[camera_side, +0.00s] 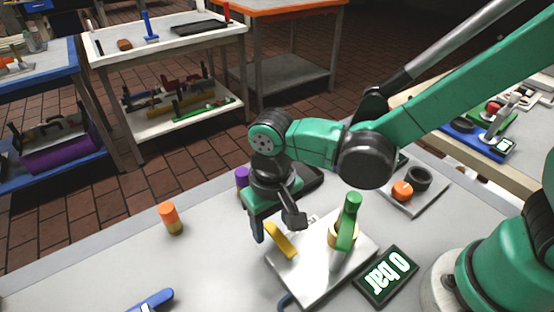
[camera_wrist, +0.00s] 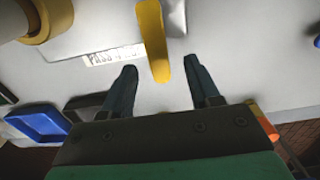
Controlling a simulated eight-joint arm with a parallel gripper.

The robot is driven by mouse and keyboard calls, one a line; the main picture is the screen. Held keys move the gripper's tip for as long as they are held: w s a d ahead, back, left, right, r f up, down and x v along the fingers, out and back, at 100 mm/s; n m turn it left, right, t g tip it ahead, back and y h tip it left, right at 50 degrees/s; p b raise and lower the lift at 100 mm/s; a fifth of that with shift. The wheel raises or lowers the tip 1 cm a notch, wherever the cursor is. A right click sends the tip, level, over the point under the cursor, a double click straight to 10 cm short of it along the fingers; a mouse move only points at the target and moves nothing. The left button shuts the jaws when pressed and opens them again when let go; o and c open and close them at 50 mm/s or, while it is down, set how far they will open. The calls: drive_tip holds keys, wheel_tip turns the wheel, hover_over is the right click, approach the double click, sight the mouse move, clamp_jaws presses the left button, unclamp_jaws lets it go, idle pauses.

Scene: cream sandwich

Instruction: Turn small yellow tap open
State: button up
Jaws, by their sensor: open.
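The small yellow tap (camera_side: 281,240) is a flat yellow lever at the left side of a pale metal plate (camera_side: 310,284) on the grey table. My gripper (camera_side: 275,226) is open just above it, fingers pointing down. In the wrist view the yellow lever (camera_wrist: 152,38) reaches in from the top, its end between the two open fingertips (camera_wrist: 160,66). Neither finger visibly touches it. A larger green handle (camera_side: 348,222) stands upright on a brass-coloured body on the same plate.
An orange-topped cylinder (camera_side: 169,217) stands left on the table, and a purple one (camera_side: 242,178) stands behind my gripper. A small tray (camera_side: 428,196) with an orange ball and dark ring is at the right. A blue item (camera_side: 150,302) lies front left. The table left of the plate is mostly clear.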

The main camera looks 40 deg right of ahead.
clamp_jaws()
drive_tip(key=n, duration=0.1)
drive_tip(key=a+n, duration=0.1)
drive_tip(key=n, duration=0.2)
drive_tip(key=shift+s+a+n, duration=0.15)
drive_tip(key=shift+a+n, duration=0.15)
drive_tip(key=n, duration=0.1)
drive_tip(key=a+n, duration=0.1)
drive_tip(key=n, duration=0.1)
drive_tip(key=s+n, duration=0.1)
drive_tip(key=shift+a+n, duration=0.25)
drive_tip(key=shift+n, duration=0.05)
drive_tip(key=n, duration=0.2)
drive_tip(key=s+a+n, duration=0.1)
drive_tip(key=n, duration=0.1)
drive_tip(key=shift+s, duration=0.15)
drive_tip(key=shift+s+a+n, duration=0.1)
drive_tip(key=shift+s+n, duration=0.3)
drive_tip(key=shift+n, duration=0.8)
drive_tip(key=shift+s+n, duration=0.4)
drive_tip(key=shift+n, duration=0.8)
